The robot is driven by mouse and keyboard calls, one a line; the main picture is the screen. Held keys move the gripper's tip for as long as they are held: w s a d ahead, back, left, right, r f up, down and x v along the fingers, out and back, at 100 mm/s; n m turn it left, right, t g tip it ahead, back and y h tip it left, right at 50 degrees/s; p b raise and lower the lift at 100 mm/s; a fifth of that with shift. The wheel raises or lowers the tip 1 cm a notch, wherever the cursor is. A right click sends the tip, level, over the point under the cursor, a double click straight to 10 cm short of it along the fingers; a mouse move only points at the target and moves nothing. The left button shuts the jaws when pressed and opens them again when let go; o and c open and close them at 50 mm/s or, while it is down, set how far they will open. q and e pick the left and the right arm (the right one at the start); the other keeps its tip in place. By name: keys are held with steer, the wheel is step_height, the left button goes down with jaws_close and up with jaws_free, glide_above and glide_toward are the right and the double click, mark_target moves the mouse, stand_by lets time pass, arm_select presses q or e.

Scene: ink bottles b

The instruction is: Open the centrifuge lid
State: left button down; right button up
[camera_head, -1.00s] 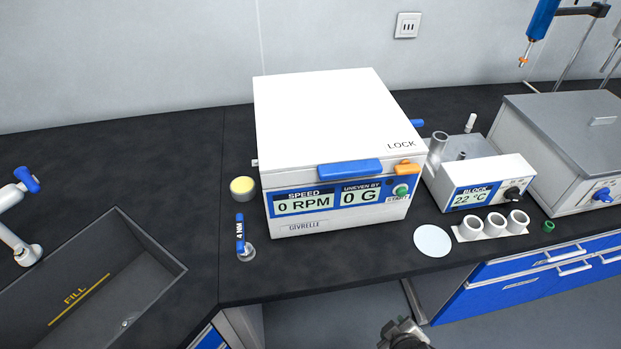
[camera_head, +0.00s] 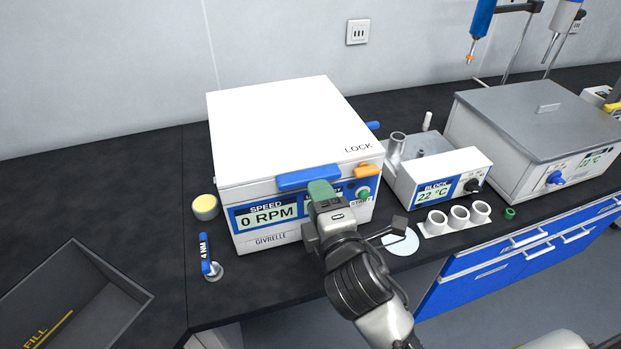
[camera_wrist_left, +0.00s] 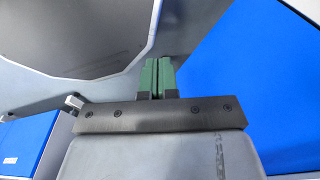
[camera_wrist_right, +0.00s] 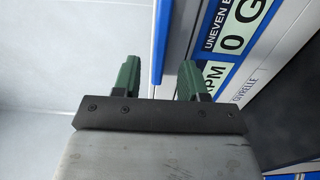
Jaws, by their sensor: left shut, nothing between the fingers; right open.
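The centrifuge (camera_head: 275,235) stands on the dark bench with its white lid (camera_head: 280,115) closed. A blue handle (camera_head: 308,177) runs along the lid's front edge, with an orange lock tab (camera_head: 367,171) to its right. My right gripper (camera_head: 322,190) is at the front of the centrifuge, its green fingertips at the handle. In the right wrist view the right gripper (camera_wrist_right: 160,80) is open, with the blue handle (camera_wrist_right: 161,40) showing between its fingers; I cannot tell whether they touch it. My left gripper (camera_wrist_left: 158,75) is shut and empty in the left wrist view, away from the centrifuge.
A block heater (camera_head: 440,178) and a grey-lidded box (camera_head: 540,110) stand to the right. A tube rack (camera_head: 457,220) and white disc (camera_head: 401,243) lie in front.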

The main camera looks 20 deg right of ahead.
steer(key=shift+w+a+p, duration=0.1)
steer(key=shift+w+p, duration=0.2)
steer(key=shift+w, duration=1.95)
steer(key=shift+c, duration=0.3)
jaws_close()
